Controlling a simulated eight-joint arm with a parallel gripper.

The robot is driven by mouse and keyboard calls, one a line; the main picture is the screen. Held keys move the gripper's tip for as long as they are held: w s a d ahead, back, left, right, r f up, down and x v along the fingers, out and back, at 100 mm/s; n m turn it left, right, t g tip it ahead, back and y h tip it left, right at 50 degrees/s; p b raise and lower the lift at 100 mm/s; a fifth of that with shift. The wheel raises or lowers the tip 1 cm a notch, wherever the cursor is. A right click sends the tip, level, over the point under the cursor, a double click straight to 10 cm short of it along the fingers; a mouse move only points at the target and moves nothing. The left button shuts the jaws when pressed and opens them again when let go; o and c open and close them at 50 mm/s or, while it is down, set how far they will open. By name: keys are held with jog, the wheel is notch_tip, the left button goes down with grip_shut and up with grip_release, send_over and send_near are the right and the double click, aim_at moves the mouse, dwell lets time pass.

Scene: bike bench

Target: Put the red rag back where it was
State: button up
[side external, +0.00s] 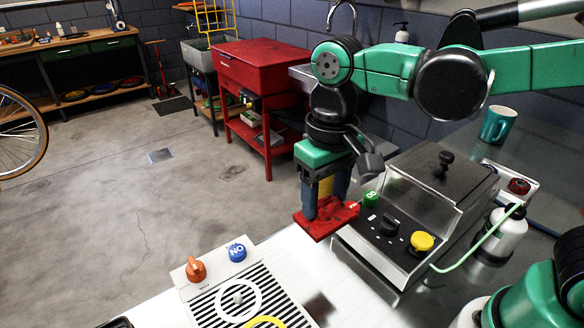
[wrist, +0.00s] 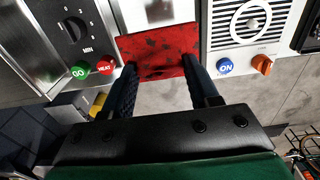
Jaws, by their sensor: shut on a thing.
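The red rag (side external: 327,222) is a flat, dark-spotted red piece. My gripper (side external: 324,205) points down and is shut on it. The rag hangs in the air over the bench edge, left of the steel machine, with a dark shadow on the pale bench top below. In the wrist view the rag (wrist: 160,50) spans between the two fingers of my gripper (wrist: 160,75). The place where the rag lay before cannot be told from these frames.
The steel machine (side external: 414,205) has a dial, a green button (side external: 370,199) and a yellow knob (side external: 422,242). The striped panel (side external: 205,300) carries an orange knob (side external: 195,268) and a blue button (side external: 237,252). A bottle (side external: 499,237) and a teal mug (side external: 497,125) stand at the right.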

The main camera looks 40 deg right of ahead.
notch_tip(320, 180, down, 12)
jog(key=shift+f, duration=0.2)
dwell(0.4)
jog(key=o, duration=1.2)
jog(key=shift+f, duration=0.1)
jog(key=shift+o, duration=0.2)
notch_tip(320, 180, up, 12)
jog(key=shift+d+r, duration=0.1)
jog(key=d+t, duration=0.7)
jog(key=d, duration=0.2)
jog(key=shift+d, duration=0.35)
jog(key=shift+s, duration=0.1)
